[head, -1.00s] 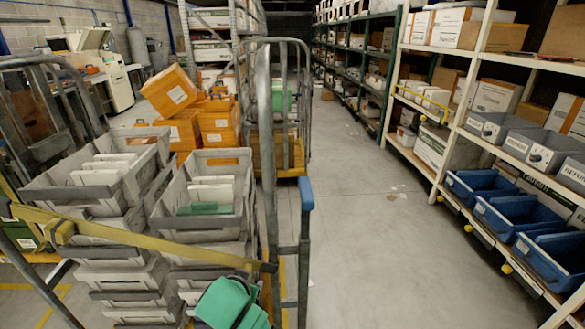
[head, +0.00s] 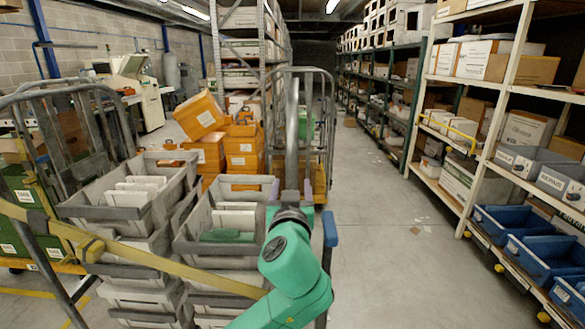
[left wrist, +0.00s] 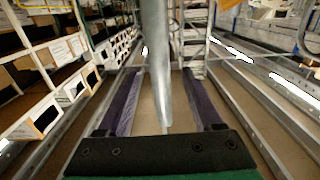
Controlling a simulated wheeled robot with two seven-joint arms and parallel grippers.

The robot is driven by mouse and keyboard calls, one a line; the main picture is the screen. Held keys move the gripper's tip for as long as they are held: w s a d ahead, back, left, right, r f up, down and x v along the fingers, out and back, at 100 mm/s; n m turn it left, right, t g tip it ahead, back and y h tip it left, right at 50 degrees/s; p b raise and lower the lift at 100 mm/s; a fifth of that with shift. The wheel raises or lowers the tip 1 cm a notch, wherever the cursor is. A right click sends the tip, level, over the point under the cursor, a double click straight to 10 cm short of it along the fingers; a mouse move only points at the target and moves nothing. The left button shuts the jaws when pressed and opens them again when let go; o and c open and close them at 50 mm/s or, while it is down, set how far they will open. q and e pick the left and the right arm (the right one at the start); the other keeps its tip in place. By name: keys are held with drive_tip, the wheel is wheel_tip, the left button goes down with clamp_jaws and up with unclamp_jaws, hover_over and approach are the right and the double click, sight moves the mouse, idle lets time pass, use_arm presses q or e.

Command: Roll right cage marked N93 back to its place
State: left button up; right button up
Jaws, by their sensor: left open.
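The near roll cage has a grey tubular frame (head: 291,120) and holds stacked grey totes. No N93 marking is readable on it. A yellow strap (head: 170,263) crosses its front, and a blue-topped part (head: 330,228) sits on its right side. My left gripper (head: 291,188) is open at the cage's right upright, with one purple finger on each side of it. In the left wrist view the grey upright (left wrist: 157,70) stands between the spread fingers (left wrist: 160,85); I cannot tell whether they touch it. My right gripper is out of view.
Orange crates (head: 205,120) are stacked behind the cage, beside another tubular cage (head: 328,140). Shelving with blue bins (head: 510,222) lines the right side. The grey floor (head: 390,240) of the aisle between is clear apart from small scraps.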

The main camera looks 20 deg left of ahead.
use_arm(q)
drive_tip(key=p+x, duration=0.1)
drive_tip(key=x, duration=0.6)
drive_tip(key=shift+p, duration=0.3)
drive_tip(key=shift+w, duration=0.15)
clamp_jaws()
drive_tip(key=shift+f, duration=0.1)
idle(0.6)
